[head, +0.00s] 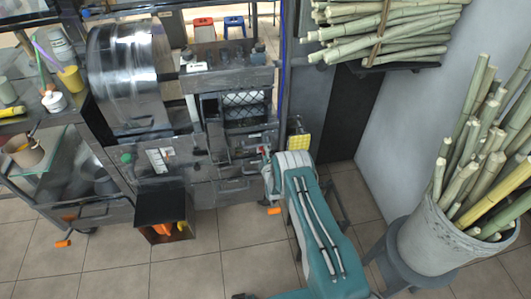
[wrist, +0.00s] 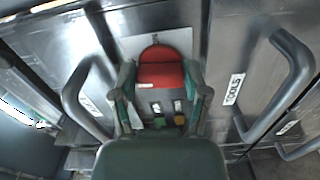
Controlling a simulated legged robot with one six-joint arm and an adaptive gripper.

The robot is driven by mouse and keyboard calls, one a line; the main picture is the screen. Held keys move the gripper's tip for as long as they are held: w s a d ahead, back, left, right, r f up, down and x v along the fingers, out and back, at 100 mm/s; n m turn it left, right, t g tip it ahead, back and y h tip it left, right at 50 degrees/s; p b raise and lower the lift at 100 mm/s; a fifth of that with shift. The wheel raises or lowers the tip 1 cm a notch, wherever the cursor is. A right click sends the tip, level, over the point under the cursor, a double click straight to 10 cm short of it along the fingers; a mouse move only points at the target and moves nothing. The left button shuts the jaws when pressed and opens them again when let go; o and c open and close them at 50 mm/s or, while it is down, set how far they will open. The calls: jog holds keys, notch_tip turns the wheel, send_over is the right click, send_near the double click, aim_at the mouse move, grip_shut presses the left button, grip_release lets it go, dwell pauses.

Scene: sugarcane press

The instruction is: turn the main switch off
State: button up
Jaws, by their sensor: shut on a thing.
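The main switch (wrist: 160,72) appears in the wrist view as a red piece with a rounded top, on a pale plate (wrist: 183,40) on the metal cabinet. My gripper (wrist: 161,92) has one finger on each side of the red piece and is shut on it. A green button (wrist: 158,121) and a yellow button (wrist: 179,120) show just below the red piece, near my palm. In the head view my arm reaches the press front, and my gripper (head: 267,156) is small there and partly hidden by my wrist.
Bar handles (wrist: 88,98) and (wrist: 285,85) stand out on both sides of my gripper. The press drum (head: 122,75) is at left. A cane-filled pot (head: 435,243) is at right. The floor in front has free room.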

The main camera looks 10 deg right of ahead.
jog(key=shift+a+f+n, duration=0.15)
jog(key=shift+a+n, duration=0.05)
jog(key=shift+n, duration=0.4)
jog(key=shift+s, duration=0.1)
jog(key=o, duration=1.2)
jog(key=shift+a+f, duration=0.1)
jog(key=shift+f, duration=0.05)
jog(key=shift+c, duration=0.2)
jog(key=s, duration=1.2)
